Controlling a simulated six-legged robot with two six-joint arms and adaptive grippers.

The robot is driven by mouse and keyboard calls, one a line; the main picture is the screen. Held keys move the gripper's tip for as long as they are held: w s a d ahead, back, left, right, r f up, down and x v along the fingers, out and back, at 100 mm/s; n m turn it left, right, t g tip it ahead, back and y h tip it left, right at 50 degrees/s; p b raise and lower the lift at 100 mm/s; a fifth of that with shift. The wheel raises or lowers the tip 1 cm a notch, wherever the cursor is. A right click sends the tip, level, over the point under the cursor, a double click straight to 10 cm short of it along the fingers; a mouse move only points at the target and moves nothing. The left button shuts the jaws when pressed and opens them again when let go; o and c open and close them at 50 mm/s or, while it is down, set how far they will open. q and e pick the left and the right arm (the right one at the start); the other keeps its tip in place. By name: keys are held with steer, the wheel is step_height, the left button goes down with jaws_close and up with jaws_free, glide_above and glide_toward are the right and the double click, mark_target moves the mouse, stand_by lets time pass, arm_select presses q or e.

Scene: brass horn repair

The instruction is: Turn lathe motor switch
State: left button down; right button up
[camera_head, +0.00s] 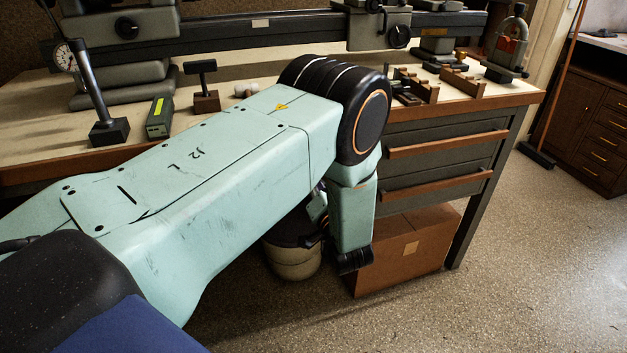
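The lathe's long dark bed (280,36) runs across the back of the bench. A grey block with a black knob (127,28) is at its left end. A grey carriage with another black knob (399,36) sits further right. I cannot make out for certain which part is the motor switch. My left arm comes in from the lower left, spans the bench front and bends down at its elbow. Its gripper does not show; the lower arm and wrist parts hang in front of the bench's underside. My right arm and gripper are out of view.
The wooden bench top (30,143) holds a dial gauge (64,57), a green-grey box (160,117), a small black-topped stand (204,88) and wooden racks (462,82). A brown box (410,250) and pale bucket (293,262) are below.

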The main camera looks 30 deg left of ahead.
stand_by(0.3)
arm_select(q)
steer(key=c, duration=1.4)
jaws_free()
steer(key=shift+o, duration=0.2)
steer(key=v, duration=0.7)
steer(key=shift+s+d, duration=0.2)
steer(key=shift+f, duration=0.1)
